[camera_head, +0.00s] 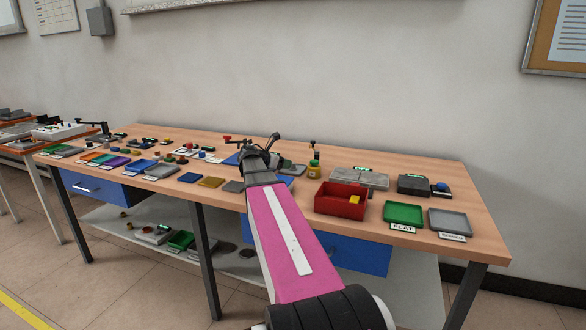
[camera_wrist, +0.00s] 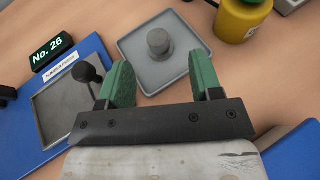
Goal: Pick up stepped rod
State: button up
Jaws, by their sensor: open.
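A grey stepped cylinder (camera_wrist: 159,42), which looks like the stepped rod, stands upright on a square grey tray (camera_wrist: 133,47) in the wrist view. Its narrower part is on top of a wider base. My gripper (camera_wrist: 161,78) is open, with its two green fingers apart and nothing between them. The rod lies beyond the fingertips, roughly in line with the gap. In the head view my gripper (camera_head: 262,150) is over the middle of the workbench, and I cannot make out the rod there.
A blue board (camera_wrist: 92,62) with a dark plate and a black-knobbed lever lies left of the tray, near a "No. 26" sign (camera_wrist: 52,52). A yellow container (camera_wrist: 242,18) stands close on the right. A red bin (camera_head: 340,202) is farther right on the bench.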

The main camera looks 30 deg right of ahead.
aim_at(293, 166)
jog(key=shift+x, duration=2.7)
jog(key=shift+w, duration=0.15)
jog(key=shift+c, duration=0.2)
jog(key=c, duration=1)
